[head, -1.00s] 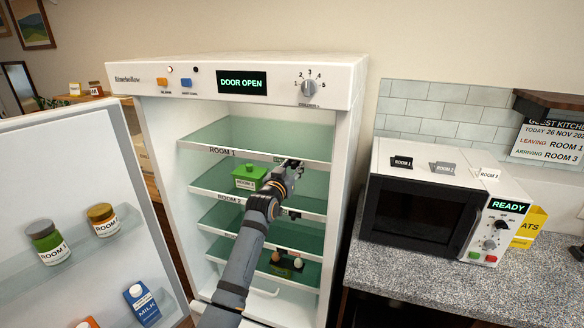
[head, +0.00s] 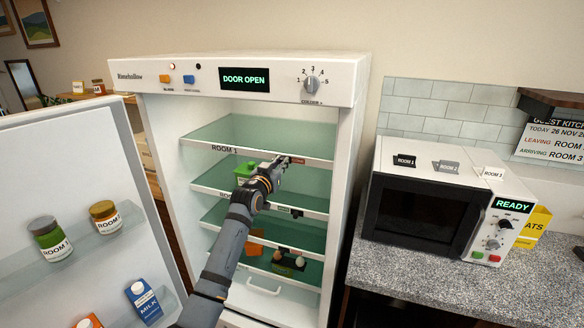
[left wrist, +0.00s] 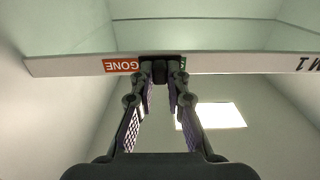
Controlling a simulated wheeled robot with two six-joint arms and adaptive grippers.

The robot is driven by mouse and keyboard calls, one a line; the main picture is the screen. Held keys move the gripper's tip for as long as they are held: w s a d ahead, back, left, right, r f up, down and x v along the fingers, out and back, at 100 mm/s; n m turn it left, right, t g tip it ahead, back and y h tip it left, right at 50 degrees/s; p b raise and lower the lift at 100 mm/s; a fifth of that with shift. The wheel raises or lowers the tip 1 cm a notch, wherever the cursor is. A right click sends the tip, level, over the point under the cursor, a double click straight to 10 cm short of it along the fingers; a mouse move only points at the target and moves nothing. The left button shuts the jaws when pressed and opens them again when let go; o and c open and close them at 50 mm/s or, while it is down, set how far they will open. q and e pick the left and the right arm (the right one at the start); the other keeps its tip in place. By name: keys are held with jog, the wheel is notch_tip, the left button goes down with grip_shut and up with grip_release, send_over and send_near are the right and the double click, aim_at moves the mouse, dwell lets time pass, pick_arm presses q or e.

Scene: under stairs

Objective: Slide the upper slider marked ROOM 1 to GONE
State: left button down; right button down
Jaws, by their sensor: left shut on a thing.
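The upper shelf's front strip, marked ROOM 1 (head: 224,149), crosses the open fridge. A red GONE label (head: 298,160) shows toward its right end. My left gripper (head: 281,162) is at this strip, just left of the red label. In the left wrist view, the strip is upside down and my fingertips are shut on the black slider (left wrist: 160,71). In the head view my gripper hides most of the slider. My right gripper is out of view.
A green-lidded container (head: 243,170) stands on the ROOM 2 shelf, partly behind my gripper. A second black slider (head: 296,212) is on that shelf's strip. The open fridge door (head: 60,165) holds jars and cartons at left. A microwave (head: 420,215) stands at right.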

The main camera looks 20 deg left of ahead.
pick_arm(q)
jog(key=shift+a+r, duration=0.1)
jog(key=shift+a, duration=0.35)
jog(key=c, duration=1.3)
grip_release()
jog(key=shift+a, duration=0.3)
jog(key=s, duration=1.2)
jog(key=shift+a, duration=0.15)
